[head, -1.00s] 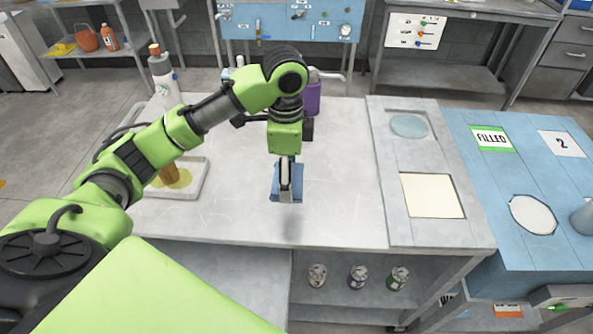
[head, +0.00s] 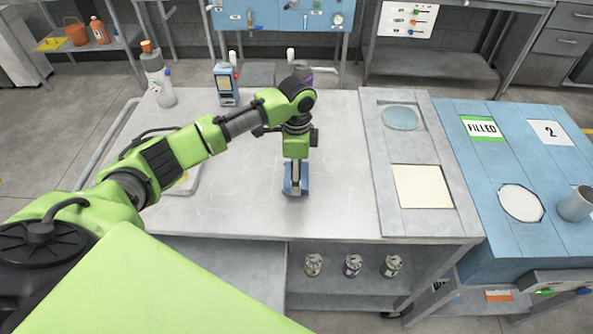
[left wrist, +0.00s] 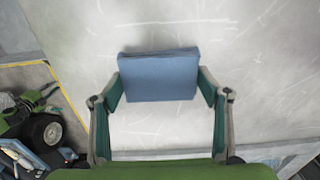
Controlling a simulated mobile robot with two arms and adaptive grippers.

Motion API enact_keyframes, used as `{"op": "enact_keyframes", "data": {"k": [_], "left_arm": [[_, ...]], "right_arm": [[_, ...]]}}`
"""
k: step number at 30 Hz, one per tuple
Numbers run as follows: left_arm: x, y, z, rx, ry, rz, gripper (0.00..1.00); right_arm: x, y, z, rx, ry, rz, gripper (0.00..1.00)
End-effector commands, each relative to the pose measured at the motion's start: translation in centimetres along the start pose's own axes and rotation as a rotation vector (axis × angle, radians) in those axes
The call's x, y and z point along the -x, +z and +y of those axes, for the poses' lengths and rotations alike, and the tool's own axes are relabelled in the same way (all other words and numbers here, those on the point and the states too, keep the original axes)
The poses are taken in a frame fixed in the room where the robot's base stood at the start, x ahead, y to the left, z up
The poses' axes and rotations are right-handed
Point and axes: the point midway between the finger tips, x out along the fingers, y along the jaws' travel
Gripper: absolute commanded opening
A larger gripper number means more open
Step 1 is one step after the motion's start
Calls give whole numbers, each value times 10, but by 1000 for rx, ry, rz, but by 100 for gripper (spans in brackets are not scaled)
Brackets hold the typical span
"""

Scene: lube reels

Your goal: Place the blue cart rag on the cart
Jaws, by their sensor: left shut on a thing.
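The blue cart rag (head: 305,182) is a small folded blue block. It also shows between the fingers in the left wrist view (left wrist: 159,77). My left gripper (head: 295,187) points down and is shut on the rag. It holds the rag over the bare middle-right part of the grey cart top (head: 335,215). The rag is at or very near the surface; I cannot tell whether it touches. The left gripper's fingers also show in the left wrist view (left wrist: 160,100). My right gripper is not in view.
A tray (head: 185,186) lies left, partly behind my arm. Several cans (head: 352,265) sit on the lower shelf. Free surface surrounds the rag.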

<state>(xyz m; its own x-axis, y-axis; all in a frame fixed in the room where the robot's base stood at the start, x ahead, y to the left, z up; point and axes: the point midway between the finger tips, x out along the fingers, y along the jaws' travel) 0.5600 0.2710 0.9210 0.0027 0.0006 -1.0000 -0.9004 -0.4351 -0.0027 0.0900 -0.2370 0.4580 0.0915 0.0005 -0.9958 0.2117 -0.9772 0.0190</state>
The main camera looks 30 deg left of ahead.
Motion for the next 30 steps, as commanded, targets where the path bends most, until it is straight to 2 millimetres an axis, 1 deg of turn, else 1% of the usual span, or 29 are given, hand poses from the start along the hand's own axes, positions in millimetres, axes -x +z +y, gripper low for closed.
{"op": "enact_keyframes", "data": {"k": [7, 8, 9, 10, 19, 22, 26, 30], "left_arm": [[-2, 0, 0, 0, 1, -1, 48], [-3, 0, 0, 0, 1, -1, 71], [-2, 0, 0, 0, 0, -1, 82], [-2, 0, 0, 0, 0, -1, 86], [-2, 0, 0, 0, 0, 0, 86], [2, 0, 0, 0, -2, 1, 86], [18, 0, -1, 0, -3, 2, 86], [48, -1, -1, -1, -3, 3, 86]], "right_arm": [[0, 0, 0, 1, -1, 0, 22], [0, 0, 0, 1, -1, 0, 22], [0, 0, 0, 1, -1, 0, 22], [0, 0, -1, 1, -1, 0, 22], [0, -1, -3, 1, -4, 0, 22], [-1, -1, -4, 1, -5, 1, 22], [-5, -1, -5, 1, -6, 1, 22], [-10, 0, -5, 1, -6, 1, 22]]}}
